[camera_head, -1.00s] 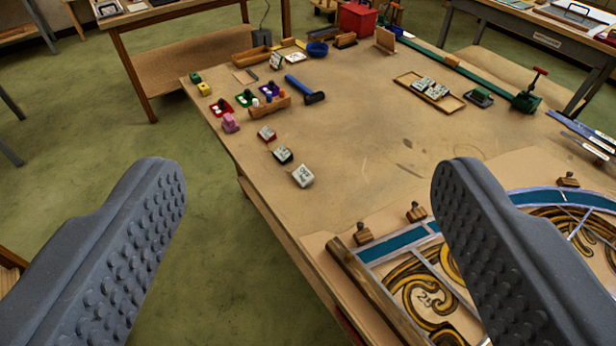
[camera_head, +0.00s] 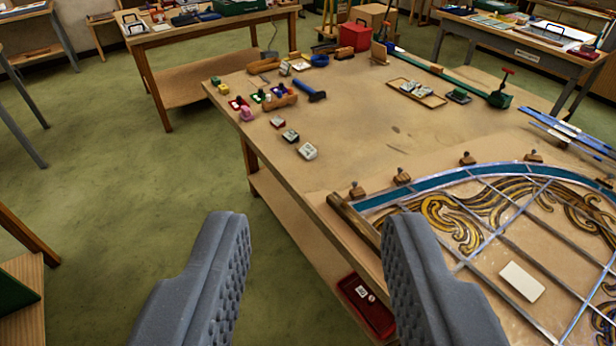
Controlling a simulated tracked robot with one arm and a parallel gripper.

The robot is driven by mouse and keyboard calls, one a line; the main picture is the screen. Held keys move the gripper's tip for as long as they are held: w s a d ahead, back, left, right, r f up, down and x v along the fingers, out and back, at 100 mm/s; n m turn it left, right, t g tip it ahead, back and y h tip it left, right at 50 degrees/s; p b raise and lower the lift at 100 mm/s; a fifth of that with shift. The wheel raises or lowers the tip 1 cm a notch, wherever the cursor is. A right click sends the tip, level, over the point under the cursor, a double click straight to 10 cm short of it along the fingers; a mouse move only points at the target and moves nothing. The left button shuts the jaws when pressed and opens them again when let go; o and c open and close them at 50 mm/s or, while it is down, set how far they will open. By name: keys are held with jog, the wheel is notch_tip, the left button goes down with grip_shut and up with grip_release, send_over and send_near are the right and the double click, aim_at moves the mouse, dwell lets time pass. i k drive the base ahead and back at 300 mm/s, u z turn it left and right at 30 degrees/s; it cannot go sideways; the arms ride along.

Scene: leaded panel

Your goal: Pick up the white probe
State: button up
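My gripper (camera_head: 316,222) is open and empty, its two grey studded fingers wide apart at the bottom of the view. Floor and the bench's left edge show between them. I cannot make out a white probe for certain. A small wooden rack (camera_head: 280,103) with tiny coloured and pale items stands at the bench's far left, well beyond my gripper; its contents are too small to tell. Three small labelled blocks lie nearer, the closest a white one (camera_head: 307,151). A flat white rectangle (camera_head: 521,281) lies on the leaded panel (camera_head: 470,215) at right.
The workbench (camera_head: 350,125) has a clear middle. A blue-handled hammer (camera_head: 311,92) lies beside the rack. Wooden blocks line the panel's curved edge. A red tray (camera_head: 366,306) is on the shelf below. Green floor (camera_head: 130,190) is open at left.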

aim_at(307, 151)
jog(key=z, duration=0.2)
jog(key=k, duration=0.25)
jog(key=u, duration=1)
jog(key=i, duration=2.3)
jog(key=z, duration=0.9)
